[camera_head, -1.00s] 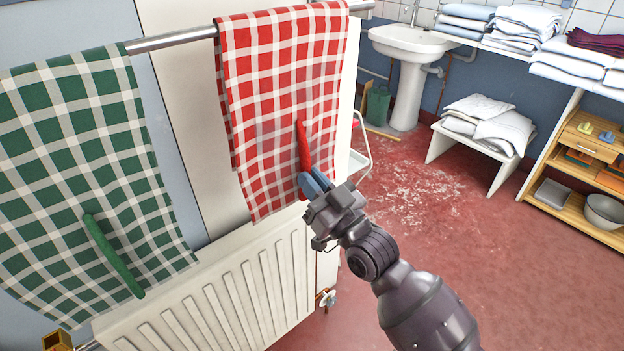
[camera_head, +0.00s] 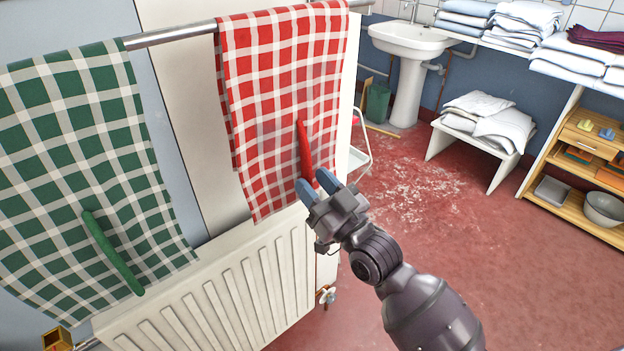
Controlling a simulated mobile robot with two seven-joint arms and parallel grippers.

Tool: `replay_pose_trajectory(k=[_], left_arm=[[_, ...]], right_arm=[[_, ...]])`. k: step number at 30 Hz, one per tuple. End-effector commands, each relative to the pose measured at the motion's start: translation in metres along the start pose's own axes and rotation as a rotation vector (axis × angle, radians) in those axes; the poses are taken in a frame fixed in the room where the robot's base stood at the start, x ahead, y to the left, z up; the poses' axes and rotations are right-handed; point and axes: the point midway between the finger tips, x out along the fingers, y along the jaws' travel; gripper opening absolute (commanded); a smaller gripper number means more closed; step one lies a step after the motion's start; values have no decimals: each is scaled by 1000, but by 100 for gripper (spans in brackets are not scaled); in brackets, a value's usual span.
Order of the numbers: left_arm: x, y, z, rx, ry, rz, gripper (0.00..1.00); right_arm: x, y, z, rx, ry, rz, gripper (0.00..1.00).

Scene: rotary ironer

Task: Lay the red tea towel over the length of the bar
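The red and white checked tea towel (camera_head: 277,90) hangs over the metal bar (camera_head: 175,35) and drapes down in front of the radiator's upper edge. A red grip strip (camera_head: 304,148) stands out from its front, low on the right side. My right gripper (camera_head: 316,184) is at the lower end of this strip, with its blue fingertips spread apart. My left gripper is not in view.
A white radiator (camera_head: 225,290) stands below the towels, with a valve (camera_head: 326,295) at its right end. Behind are a pedestal sink (camera_head: 410,42), a low bench with folded linen (camera_head: 487,120) and a wooden shelf unit (camera_head: 570,185). The red floor (camera_head: 450,250) is clear at the right.

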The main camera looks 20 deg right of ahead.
Motion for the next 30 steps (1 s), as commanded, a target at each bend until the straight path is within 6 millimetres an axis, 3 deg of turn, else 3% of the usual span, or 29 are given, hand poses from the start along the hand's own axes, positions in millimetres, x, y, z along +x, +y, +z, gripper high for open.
replay_pose_trajectory(k=[16,21,30], left_arm=[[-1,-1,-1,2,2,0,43],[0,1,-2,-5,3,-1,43],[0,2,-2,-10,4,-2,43]], right_arm=[[-85,0,0,0,-3,-1,39],[-96,0,0,0,0,-1,39],[-98,0,3,1,-23,-3,39]])
